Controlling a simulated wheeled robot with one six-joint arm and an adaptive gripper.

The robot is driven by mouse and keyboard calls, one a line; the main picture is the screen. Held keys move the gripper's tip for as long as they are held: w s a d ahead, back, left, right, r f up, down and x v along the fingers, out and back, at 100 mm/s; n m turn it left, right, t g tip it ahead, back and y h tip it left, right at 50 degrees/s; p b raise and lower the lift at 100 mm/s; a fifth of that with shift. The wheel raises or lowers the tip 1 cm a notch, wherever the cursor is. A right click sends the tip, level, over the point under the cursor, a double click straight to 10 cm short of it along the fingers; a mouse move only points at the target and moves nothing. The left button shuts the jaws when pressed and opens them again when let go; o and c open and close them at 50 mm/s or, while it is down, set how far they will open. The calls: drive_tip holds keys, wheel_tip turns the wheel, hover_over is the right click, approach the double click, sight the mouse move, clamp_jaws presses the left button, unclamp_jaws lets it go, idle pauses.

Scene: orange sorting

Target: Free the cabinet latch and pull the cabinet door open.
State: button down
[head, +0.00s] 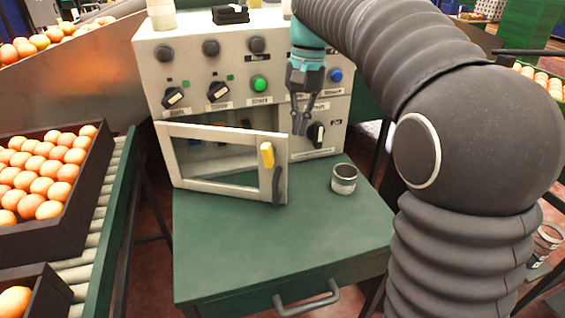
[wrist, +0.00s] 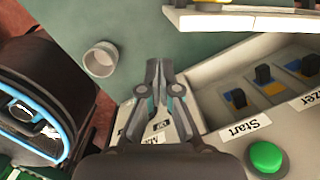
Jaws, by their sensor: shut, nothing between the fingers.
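The cabinet door (head: 222,184) is a white frame with a clear pane, on the front of the grey control cabinet (head: 190,60). It stands ajar, its right side swung out from the cabinet front. A yellow latch (head: 267,155) sits near upright on its right side, above a dark curved handle (head: 277,186). In the wrist view the door's edge (wrist: 240,20) shows at top right. My gripper (head: 299,130) is shut and empty, right of the door and apart from latch and handle, in front of the panel. Its fingers (wrist: 160,80) point away in the wrist view.
A green bench (head: 240,245) stands below the door, with a small grey cup (head: 344,179) right of the handle. Knobs and a green button (head: 259,83) stick out from the panel. An orange crate (head: 88,190) lies on the left conveyor. The bench's front is clear.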

sight(283, 171)
drive_tip(key=shift+g, duration=0.8)
drive_tip(key=a+x, duration=0.1)
drive_tip(key=x, duration=0.6)
drive_tip(key=w+a+b+x, duration=0.1)
drive_tip(key=x, duration=0.3)
drive_tip(key=shift+a+f, duration=0.4)
drive_tip(key=shift+s+d, duration=0.1)
drive_tip(key=shift+s, duration=0.05)
